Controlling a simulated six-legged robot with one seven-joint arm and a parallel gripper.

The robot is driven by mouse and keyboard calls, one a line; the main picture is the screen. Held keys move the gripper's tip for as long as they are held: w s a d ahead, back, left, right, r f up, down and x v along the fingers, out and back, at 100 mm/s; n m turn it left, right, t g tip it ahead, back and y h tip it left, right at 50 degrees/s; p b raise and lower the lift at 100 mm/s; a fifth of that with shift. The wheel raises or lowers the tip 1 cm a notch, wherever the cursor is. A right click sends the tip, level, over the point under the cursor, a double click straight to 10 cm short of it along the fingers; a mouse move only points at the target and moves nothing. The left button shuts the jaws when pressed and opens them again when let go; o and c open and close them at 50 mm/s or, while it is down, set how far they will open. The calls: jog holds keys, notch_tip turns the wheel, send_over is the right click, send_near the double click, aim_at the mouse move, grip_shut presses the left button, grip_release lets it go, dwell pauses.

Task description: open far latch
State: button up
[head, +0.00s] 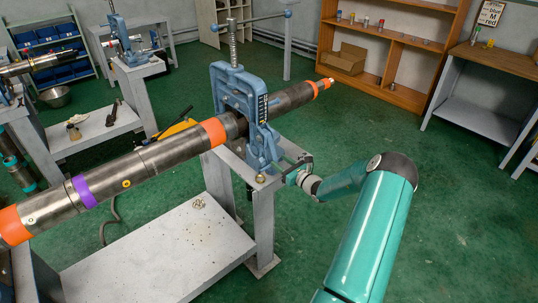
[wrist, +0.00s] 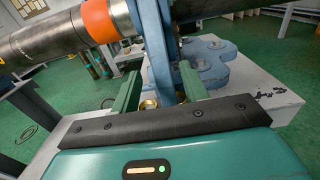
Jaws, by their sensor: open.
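A blue pipe vise (head: 228,85) stands on a grey metal stand and is around a long dark pipe (head: 165,155) with orange and purple bands. In the head view my gripper (head: 290,168) is at the vise's lower right side. A brass knob (head: 261,179) shows just left of it. In the wrist view my gripper (wrist: 160,86) is open, with its two green fingers on either side of a blue upright part of the vise (wrist: 158,50). Finger contact with it cannot be told. Brass pieces (wrist: 150,103) show low between the fingers. I cannot tell which part is the far latch.
The grey stand (head: 265,215) is under the vise, with a low shelf (head: 165,250) to its left. A second blue vise (head: 122,38) stands at the back left. A wooden shelf (head: 395,55) and a workbench (head: 485,75) are at the right. The green floor between is clear.

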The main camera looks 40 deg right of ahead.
aim_at(270, 154)
jog(key=w, duration=0.7)
jog(key=shift+w, duration=0.1)
jog(key=shift+a, duration=0.1)
jog(key=shift+c, duration=0.3)
grip_shut()
